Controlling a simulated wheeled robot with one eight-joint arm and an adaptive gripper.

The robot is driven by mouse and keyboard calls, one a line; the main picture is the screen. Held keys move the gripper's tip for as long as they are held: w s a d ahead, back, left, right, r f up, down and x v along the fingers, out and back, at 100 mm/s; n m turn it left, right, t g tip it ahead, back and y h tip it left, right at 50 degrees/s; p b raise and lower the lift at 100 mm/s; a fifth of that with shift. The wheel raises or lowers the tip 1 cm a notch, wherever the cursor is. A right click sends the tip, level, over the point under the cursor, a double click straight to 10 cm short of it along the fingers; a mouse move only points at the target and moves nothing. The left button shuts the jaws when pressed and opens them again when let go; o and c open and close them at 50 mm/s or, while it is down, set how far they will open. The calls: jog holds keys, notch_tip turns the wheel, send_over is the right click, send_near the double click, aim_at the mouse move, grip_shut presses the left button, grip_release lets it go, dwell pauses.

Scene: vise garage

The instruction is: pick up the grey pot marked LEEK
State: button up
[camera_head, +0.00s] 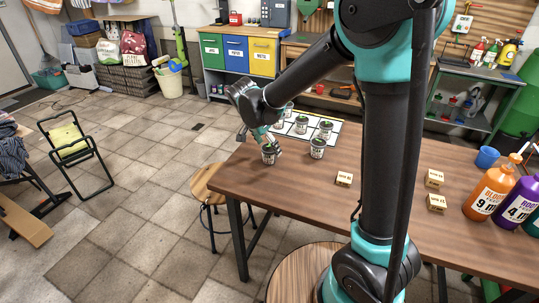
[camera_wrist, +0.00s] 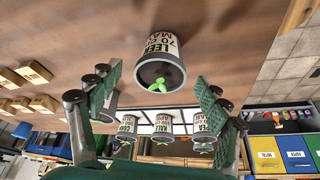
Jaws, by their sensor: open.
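The grey pot marked LEEK (camera_wrist: 160,60) shows upside down in the wrist view, with a white label and a green sprout. It appears to be the pot (camera_head: 268,157) near the table's left edge in the head view. My gripper (camera_head: 266,141) is right at this pot's top in the head view. In the wrist view my gripper (camera_wrist: 157,95) has its green-padded fingers spread wide. The LEEK pot lies beyond the fingertips, roughly centred between them, with no contact visible. The gripper is empty.
Another pot (camera_head: 317,148) stands to the right, partly behind a finger in the wrist view. Several pots, one marked KALE (camera_wrist: 163,124), stand on a white mat (camera_head: 337,127) behind. Small boxes (camera_head: 344,179) and large bottles (camera_head: 488,193) are farther right on the wooden table (camera_head: 300,185).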

jog(key=shift+x, duration=1.2)
jog(key=c, duration=1.3)
